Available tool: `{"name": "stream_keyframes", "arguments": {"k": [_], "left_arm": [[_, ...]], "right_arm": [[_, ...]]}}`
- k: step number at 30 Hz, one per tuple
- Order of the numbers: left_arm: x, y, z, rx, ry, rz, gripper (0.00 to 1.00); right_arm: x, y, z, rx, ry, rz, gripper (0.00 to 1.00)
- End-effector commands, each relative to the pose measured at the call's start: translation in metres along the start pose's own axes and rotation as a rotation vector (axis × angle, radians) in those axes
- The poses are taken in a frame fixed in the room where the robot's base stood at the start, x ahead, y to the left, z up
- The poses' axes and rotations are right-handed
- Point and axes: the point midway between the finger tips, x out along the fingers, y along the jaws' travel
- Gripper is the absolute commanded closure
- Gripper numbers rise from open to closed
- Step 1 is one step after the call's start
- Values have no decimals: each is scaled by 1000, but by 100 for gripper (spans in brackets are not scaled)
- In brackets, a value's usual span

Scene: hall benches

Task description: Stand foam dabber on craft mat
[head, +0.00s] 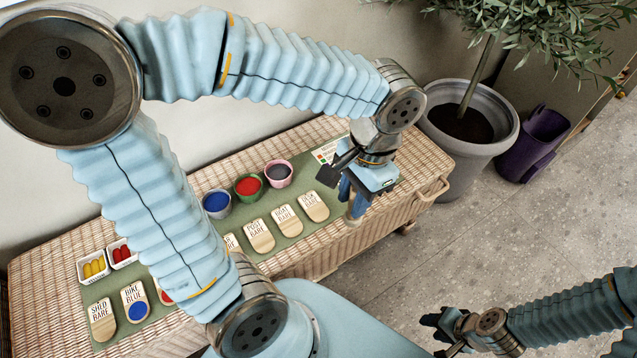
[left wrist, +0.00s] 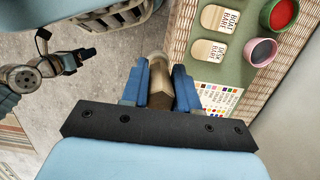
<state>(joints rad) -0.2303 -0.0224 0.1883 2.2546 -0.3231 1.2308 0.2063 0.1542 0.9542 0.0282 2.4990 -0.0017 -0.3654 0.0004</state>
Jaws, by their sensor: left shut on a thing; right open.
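The foam dabber (head: 355,209) has a pale, light-brown body and is gripped in my left gripper (head: 352,192), above the front right edge of the wicker bench. In the left wrist view the dabber (left wrist: 158,72) sits between the blue fingers (left wrist: 160,85), its far end pale and rounded. Its lower end is partly hidden in the head view. The green craft mat (head: 300,183) lies on the bench, left of the gripper; it also shows in the left wrist view (left wrist: 236,22). My right gripper (head: 440,328) is open and empty over the floor.
On the mat are blue (head: 217,203), red (head: 248,187) and dark-grey (head: 279,173) paint pots, several wooden tags (head: 313,206) and a colour card (head: 327,152). Small white trays (head: 93,267) hold yellow and red pieces. A potted plant (head: 470,125) stands beyond the bench's right end.

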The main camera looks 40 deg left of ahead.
Motion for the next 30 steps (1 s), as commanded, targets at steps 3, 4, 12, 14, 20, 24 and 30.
{"name": "stream_keyframes", "arguments": {"k": [3,4,12,14,20,24,30], "left_arm": [[12,-28,-13,-7,-3,3,98],[14,-35,-16,-8,-3,3,98],[55,-87,-44,-4,-3,2,98],[63,-94,-48,-4,-3,2,98],[76,-106,-55,-2,1,1,98],[96,-112,-60,-1,-2,1,98],[114,-112,-63,-2,2,1,98]], "right_arm": [[-1,0,0,0,0,0,57],[-1,-1,0,0,0,0,57],[0,0,0,-1,0,0,57],[0,0,0,-1,0,0,57],[1,0,0,0,0,0,57],[3,1,0,0,1,0,57],[4,2,-1,1,2,1,57]]}}
